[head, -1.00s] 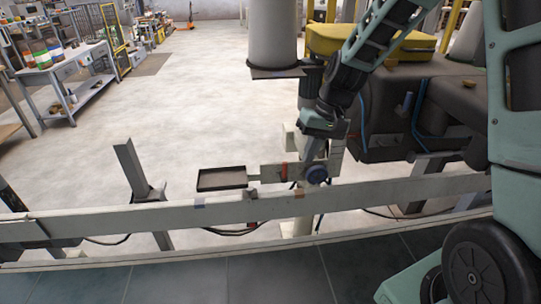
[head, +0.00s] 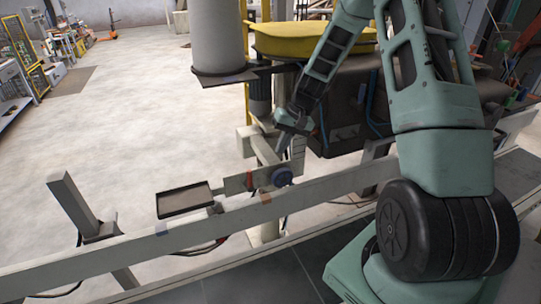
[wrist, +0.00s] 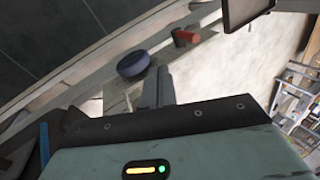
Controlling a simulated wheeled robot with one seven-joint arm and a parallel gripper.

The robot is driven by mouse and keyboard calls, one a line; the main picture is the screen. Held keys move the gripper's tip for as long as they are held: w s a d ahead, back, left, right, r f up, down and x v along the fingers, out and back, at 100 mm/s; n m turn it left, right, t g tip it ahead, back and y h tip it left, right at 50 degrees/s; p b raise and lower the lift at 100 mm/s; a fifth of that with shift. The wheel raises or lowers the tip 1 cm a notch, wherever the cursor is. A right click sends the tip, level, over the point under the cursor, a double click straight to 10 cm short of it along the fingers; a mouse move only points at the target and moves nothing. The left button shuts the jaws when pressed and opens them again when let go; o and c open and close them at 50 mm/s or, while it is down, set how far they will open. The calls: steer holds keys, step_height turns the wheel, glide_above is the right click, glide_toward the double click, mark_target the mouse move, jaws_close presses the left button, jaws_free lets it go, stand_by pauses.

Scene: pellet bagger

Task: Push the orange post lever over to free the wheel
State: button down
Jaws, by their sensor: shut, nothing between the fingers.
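A small orange-red post (head: 249,181) stands on the pale bracket beside the dark blue round wheel (head: 282,176). In the wrist view the orange-red post (wrist: 187,37) appears as a short cylinder to the right of the blue wheel (wrist: 133,64), standing apart from it. My gripper (head: 284,150) points down just above and behind the wheel in the head view. It is shut and empty. In the wrist view its fingers (wrist: 160,85) are next to the wheel; I cannot tell whether they touch anything.
A long pale rail (head: 165,243) runs across the front. A shallow dark tray (head: 184,199) sits left of the bracket. A grey cylinder (head: 219,38) and a yellow-topped machine (head: 300,40) stand behind. The floor at left is open.

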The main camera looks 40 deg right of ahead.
mark_target(249, 178)
steer(key=w+a+f+p, duration=0.1)
steer(key=a+f, duration=0.1)
steer(key=w+a+f+p, duration=0.1)
steer(key=f, duration=0.2)
steer(key=a+f+p, duration=0.1)
steer(key=a+f, duration=0.1)
steer(key=f, duration=0.1)
steer(key=shift+w+a+p, duration=0.35)
steer(key=shift+w, duration=0.05)
steer(key=shift+w+a+f, duration=0.15)
steer(key=shift+w+a, duration=0.1)
steer(key=shift+a, duration=0.15)
